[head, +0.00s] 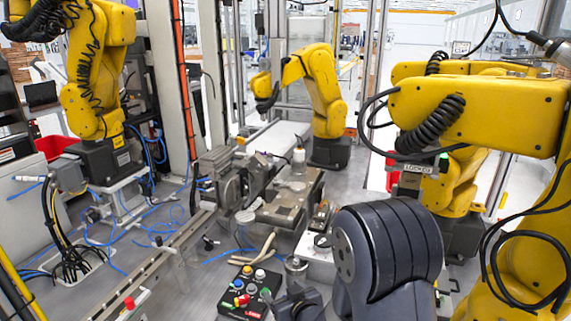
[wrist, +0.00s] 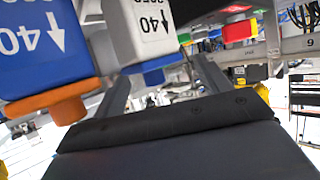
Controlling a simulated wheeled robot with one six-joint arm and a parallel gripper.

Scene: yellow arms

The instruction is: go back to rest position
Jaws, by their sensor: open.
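In the head view my dark grey arm (head: 390,255) fills the lower right middle, bent close to the camera. In the wrist view my gripper (wrist: 160,78) has two dark fingers standing apart, with the wide dark palm below them. I see nothing held between them. A blue block marked 40 (wrist: 40,45) with an orange bottom part is at the left. How far they are from the fingers I cannot tell.
A button box (head: 250,293) lies on the bench in front. A metal fixture (head: 290,200) stands behind it. Yellow robot arms stand at the left (head: 95,60), the back (head: 325,90) and close at the right (head: 480,105). Blue cables (head: 110,250) lie across the left bench.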

